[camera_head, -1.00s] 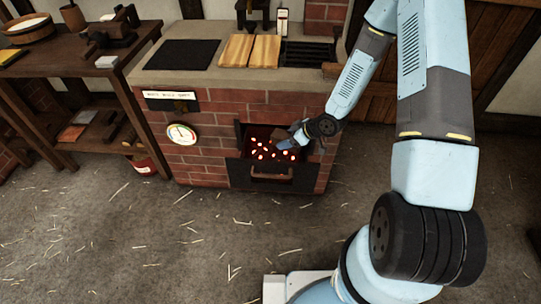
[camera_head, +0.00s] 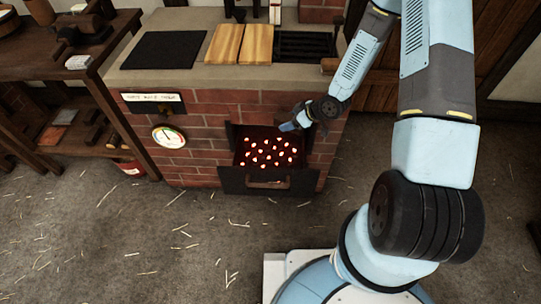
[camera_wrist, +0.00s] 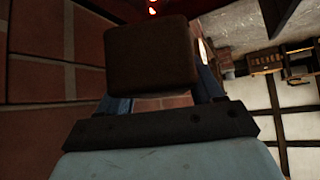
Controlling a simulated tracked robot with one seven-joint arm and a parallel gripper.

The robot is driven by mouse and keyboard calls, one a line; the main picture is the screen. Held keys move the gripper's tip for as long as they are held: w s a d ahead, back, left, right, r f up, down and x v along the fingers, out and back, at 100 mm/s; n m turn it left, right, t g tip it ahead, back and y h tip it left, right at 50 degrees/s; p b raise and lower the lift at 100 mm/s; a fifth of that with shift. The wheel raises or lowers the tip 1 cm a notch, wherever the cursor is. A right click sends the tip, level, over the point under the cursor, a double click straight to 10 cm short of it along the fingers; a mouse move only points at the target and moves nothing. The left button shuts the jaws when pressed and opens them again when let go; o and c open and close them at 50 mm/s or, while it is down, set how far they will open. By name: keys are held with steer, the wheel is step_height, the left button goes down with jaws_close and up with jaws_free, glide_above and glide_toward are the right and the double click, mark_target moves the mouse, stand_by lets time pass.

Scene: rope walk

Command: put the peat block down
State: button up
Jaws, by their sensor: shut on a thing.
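The peat block (camera_wrist: 152,58) is a dark brown block that fills the upper middle of the wrist view. My gripper (camera_wrist: 160,98) is shut on it, with a blue finger on each side. In the head view my gripper (camera_head: 288,127) is at the upper right of the open firebox (camera_head: 268,152) in the brick stove, over or in front of the glowing embers. The block is not clearly visible there against the dark opening. The firebox door (camera_head: 235,181) hangs open at the front.
The stove top (camera_head: 190,77) bears a black plate (camera_head: 165,50), two wooden boards (camera_head: 240,44) and a dark grate (camera_head: 305,47). A gauge (camera_head: 169,136) is on the brick front. A wooden bench (camera_head: 100,60) stands at left. The straw-strewn floor in front is clear.

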steer(key=f, duration=0.1)
steer(key=a+f, duration=0.1)
steer(key=s+f, duration=0.1)
steer(key=shift+a+f, duration=0.2)
steer(key=shift+a, duration=0.2)
steer(key=shift+n, duration=0.3)
step_height(320, 180, down, 19)
steer(key=shift+f, duration=0.2)
steer(key=o, duration=1.1)
steer(key=shift+o, duration=0.2)
